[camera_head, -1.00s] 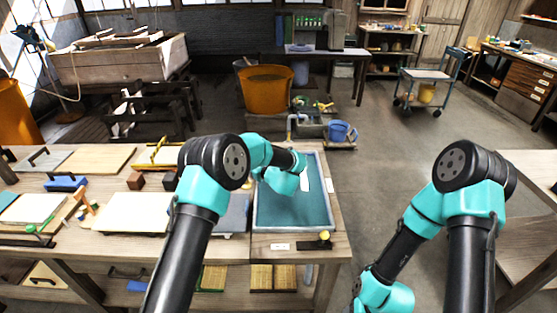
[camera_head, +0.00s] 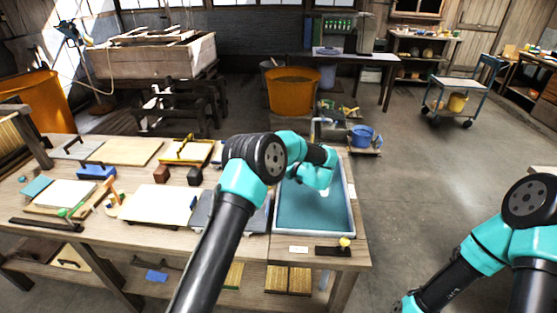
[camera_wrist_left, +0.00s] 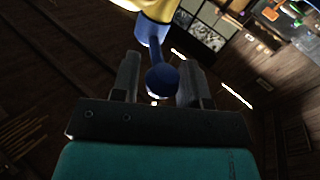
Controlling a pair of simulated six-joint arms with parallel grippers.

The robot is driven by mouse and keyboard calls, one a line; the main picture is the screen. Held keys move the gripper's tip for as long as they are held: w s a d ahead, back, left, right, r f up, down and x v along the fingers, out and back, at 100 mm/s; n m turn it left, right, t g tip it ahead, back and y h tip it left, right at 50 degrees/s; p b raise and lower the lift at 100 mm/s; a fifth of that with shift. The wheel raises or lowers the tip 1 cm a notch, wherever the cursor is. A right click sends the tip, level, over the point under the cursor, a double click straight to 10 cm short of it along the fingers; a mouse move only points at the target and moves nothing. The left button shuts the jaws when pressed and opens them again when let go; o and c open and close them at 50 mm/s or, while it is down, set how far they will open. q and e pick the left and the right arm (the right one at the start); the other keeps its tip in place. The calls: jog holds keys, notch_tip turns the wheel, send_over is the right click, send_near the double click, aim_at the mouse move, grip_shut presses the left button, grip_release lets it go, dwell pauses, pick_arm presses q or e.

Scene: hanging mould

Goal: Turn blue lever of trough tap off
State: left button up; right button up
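In the left wrist view the blue lever (camera_wrist_left: 158,52) reaches down from a pale yellow and blue tap body (camera_wrist_left: 155,22) at the top. Its round blue knob (camera_wrist_left: 161,81) lies between the two fingers of my left gripper (camera_wrist_left: 158,82). The fingers are apart, with narrow gaps beside the knob; contact cannot be told. In the head view the trough (camera_head: 353,205) holds teal liquid, and my left wrist is over its back part. My left fingers and the lever cannot be made out there.
The workbench (camera_head: 150,235) left of the trough carries boards, blocks and tools. A blue bucket (camera_head: 362,136) stands beyond the trough's back right corner. An orange tub (camera_head: 293,90) stands behind. The floor right of the bench is clear.

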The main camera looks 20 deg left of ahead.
pick_arm(q)
jog(key=o, duration=0.3)
jog(key=shift+f, duration=0.1)
jog(key=shift+d, duration=0.1)
jog(key=v, duration=1.7)
jog(key=shift+d, duration=0.1)
